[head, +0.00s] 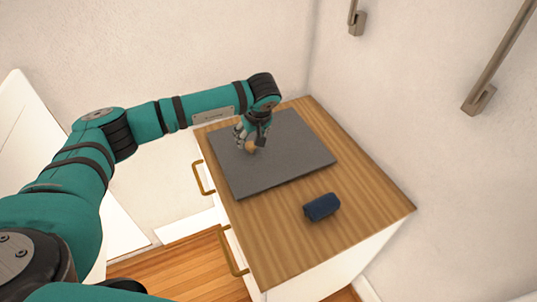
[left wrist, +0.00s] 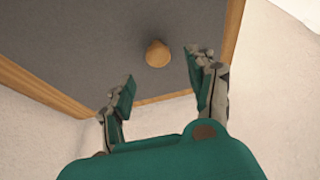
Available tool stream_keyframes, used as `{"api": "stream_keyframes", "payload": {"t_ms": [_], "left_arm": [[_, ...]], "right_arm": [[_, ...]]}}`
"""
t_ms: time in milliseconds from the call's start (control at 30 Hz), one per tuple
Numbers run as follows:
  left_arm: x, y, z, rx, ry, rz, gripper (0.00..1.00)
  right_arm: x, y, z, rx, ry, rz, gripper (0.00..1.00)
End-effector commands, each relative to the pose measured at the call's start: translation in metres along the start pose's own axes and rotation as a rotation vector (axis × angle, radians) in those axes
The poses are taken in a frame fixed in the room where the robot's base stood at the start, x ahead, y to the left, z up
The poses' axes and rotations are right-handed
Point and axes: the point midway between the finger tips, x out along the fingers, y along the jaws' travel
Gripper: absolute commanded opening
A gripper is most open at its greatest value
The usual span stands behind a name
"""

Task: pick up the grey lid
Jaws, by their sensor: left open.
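The grey lid (head: 285,163) is a flat, dark grey rectangular slab lying on the wooden top of a cabinet. It has a small round wooden knob (left wrist: 157,54), which shows in the left wrist view with the grey surface (left wrist: 90,45) around it. My left gripper (head: 251,143) is over the far left part of the lid, at the knob. In the left wrist view its two fingers (left wrist: 160,90) are spread apart, and the knob shows beyond and between their tips, not gripped. My right gripper is in neither view.
A dark blue rolled object (head: 321,207) lies on the wooden cabinet top (head: 285,240), near the lid's front right corner. The cabinet has brass drawer handles (head: 203,178) on its left side. White walls stand behind and to the right, with metal rail brackets (head: 480,98).

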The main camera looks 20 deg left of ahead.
Motion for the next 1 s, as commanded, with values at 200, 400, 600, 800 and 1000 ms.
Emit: {"api": "stream_keyframes", "payload": {"t_ms": [200, 400, 600, 800, 1000], "left_arm": [[0.013, 0.001, 0.001, 0.000, 0.000, 0.001, 0.58], [0.040, 0.000, 0.007, -0.001, -0.001, -0.001, 0.58], [0.062, 0.001, 0.006, -0.001, 0.000, 0.002, 0.58], [0.060, 0.001, 0.005, 0.000, 0.000, 0.002, 0.58], [0.060, 0.001, 0.005, 0.000, 0.000, 0.001, 0.34]], "right_arm": [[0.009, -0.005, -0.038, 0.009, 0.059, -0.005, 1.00], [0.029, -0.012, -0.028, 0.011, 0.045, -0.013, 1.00], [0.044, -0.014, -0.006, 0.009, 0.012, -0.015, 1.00], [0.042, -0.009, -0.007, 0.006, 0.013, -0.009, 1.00], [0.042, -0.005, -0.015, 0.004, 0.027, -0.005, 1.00]]}}
